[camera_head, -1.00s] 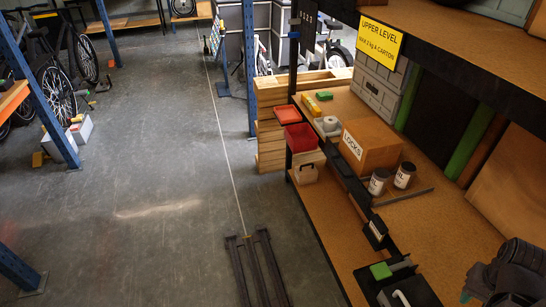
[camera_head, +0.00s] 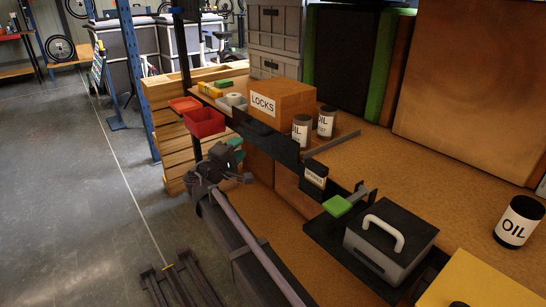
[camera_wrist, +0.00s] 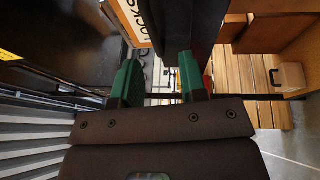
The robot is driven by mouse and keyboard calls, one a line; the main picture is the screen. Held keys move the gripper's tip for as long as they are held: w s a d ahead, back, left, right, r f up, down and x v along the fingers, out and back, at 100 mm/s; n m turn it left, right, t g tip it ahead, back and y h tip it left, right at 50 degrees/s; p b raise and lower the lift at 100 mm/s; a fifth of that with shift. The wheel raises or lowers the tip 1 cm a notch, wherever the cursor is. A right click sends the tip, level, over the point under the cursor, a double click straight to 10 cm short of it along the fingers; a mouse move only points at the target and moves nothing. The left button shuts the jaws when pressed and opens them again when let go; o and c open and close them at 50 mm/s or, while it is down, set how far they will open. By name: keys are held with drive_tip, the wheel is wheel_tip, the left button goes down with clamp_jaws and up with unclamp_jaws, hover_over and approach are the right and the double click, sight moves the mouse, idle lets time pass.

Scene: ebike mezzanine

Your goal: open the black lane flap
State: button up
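The black lane flap (camera_head: 266,137) appears as a dark upright panel at the shelf's front edge, before the LOCKS carton (camera_head: 285,100). My gripper (camera_head: 236,158) is left of and slightly below the panel, on the aisle side, its green fingertips toward the shelf. In the wrist view my gripper (camera_wrist: 160,80) is open, with a clear gap between two green fingers. A dark panel (camera_wrist: 195,30), probably the flap, rises beyond the right finger, beside the carton. I cannot tell whether they touch. The flap's hinge is not clear.
Red bins (camera_head: 205,121) sit left of the panel. Two oil tins (camera_head: 302,130) stand right of the carton. A green-ended lever (camera_head: 338,205) and a grey box with white handle (camera_head: 390,240) are nearer. Another oil tin (camera_head: 519,221) is at right. The aisle floor is open.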

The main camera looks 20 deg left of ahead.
sight(250, 128)
drive_tip(key=shift+n+t+y, duration=0.3)
drive_tip(key=shift+n+t, duration=0.1)
drive_tip(key=shift+n, duration=0.1)
drive_tip(key=x, duration=0.3)
drive_tip(key=a+p+x, duration=0.1)
drive_tip(key=x, duration=0.3)
drive_tip(key=a+p+x, duration=0.1)
drive_tip(key=x, duration=0.2)
drive_tip(key=shift+w+r, duration=0.25)
drive_tip(key=shift+w, duration=0.1)
drive_tip(key=shift+d, duration=0.1)
clamp_jaws()
